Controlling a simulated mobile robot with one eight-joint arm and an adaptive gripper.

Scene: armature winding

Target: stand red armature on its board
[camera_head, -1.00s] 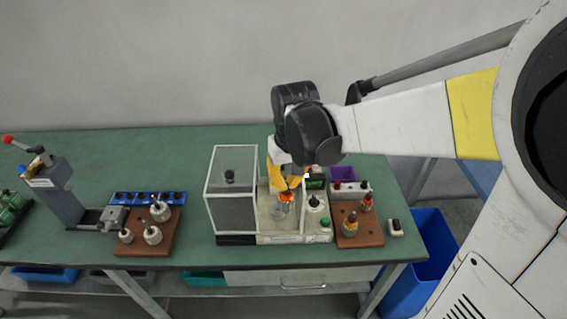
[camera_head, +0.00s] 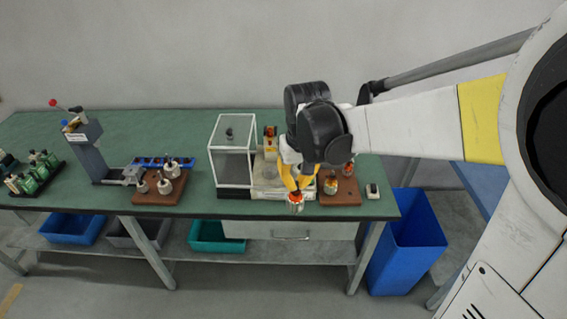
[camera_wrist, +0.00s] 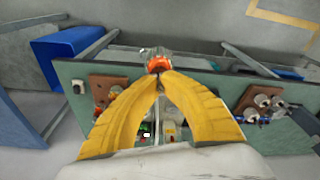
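My yellow-fingered gripper (camera_head: 297,190) is shut on the red armature (camera_head: 295,202), a small piece with an orange-red top and a pale metallic body. In the wrist view the red armature (camera_wrist: 159,64) sits at the tips of my gripper (camera_wrist: 160,76). A brown board (camera_head: 338,198) lies to the right of it and carries orange-red armatures. My wrist hides part of the board's back area. The board also shows in the wrist view (camera_wrist: 113,82), left of the fingers.
A glass-sided box (camera_head: 232,158) stands left of my gripper. Another brown board (camera_head: 150,197) with several pale armatures lies farther left, near a grey press (camera_head: 88,148). A blue bin (camera_head: 405,245) stands on the floor at right.

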